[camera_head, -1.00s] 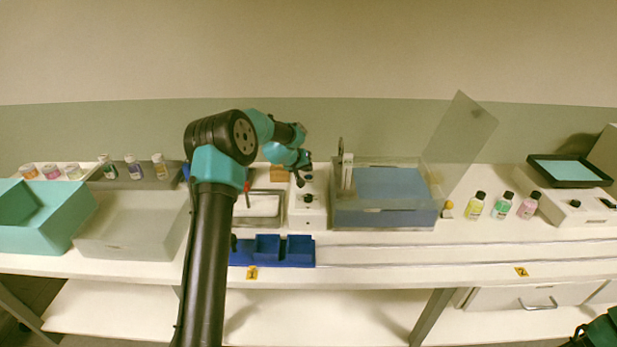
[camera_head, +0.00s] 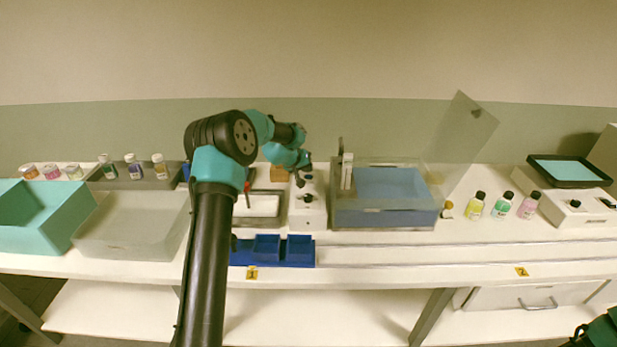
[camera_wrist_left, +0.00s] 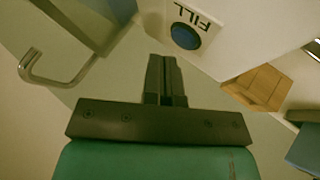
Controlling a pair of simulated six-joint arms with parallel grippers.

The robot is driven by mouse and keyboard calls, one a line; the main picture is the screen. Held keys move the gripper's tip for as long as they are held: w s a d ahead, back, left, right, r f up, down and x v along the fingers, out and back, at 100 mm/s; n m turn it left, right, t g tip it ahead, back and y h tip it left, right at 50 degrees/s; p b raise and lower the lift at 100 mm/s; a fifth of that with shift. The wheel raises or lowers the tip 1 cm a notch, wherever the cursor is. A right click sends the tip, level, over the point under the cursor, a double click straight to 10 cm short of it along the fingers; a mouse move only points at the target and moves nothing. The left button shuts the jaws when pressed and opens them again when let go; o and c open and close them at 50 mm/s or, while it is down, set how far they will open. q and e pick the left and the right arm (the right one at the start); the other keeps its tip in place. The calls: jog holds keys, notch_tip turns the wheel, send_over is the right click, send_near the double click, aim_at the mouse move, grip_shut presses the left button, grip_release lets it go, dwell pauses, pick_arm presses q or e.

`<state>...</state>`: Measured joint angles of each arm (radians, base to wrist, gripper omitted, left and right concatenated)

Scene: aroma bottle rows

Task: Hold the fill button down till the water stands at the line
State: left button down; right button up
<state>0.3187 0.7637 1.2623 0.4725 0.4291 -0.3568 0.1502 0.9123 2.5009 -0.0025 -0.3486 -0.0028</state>
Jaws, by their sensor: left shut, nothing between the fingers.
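My left gripper (camera_head: 300,181) is shut and empty, above the back of the white control unit (camera_head: 308,208). In the left wrist view its closed fingers (camera_wrist_left: 163,75) point toward the unit's face. There the round blue fill button (camera_wrist_left: 185,36) shows beside the word FILL, just beyond and to the right of the fingertips. The button is uncovered; I cannot tell whether the fingers touch anything. The clear tank (camera_head: 385,219) right of the unit holds blue water (camera_head: 390,184). A white upright piece (camera_head: 347,171) stands at its left end. The level line cannot be made out.
The tank's clear lid (camera_head: 460,145) stands open. Bottles (camera_head: 501,205) stand to its right. A blue divided holder (camera_head: 267,248) lies in front of the unit, and a wooden block (camera_head: 277,174) stands behind left. A metal handle (camera_wrist_left: 55,76) shows in the wrist view.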

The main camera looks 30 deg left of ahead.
aim_at(307, 176)
pick_arm(q)
jog(key=shift+f, duration=0.35)
jog(key=shift+f, duration=0.4)
dwell(0.7)
jog(key=shift+r, duration=0.1)
dwell(0.7)
jog(key=shift+r, duration=0.75)
jog(key=shift+r, duration=2.5)
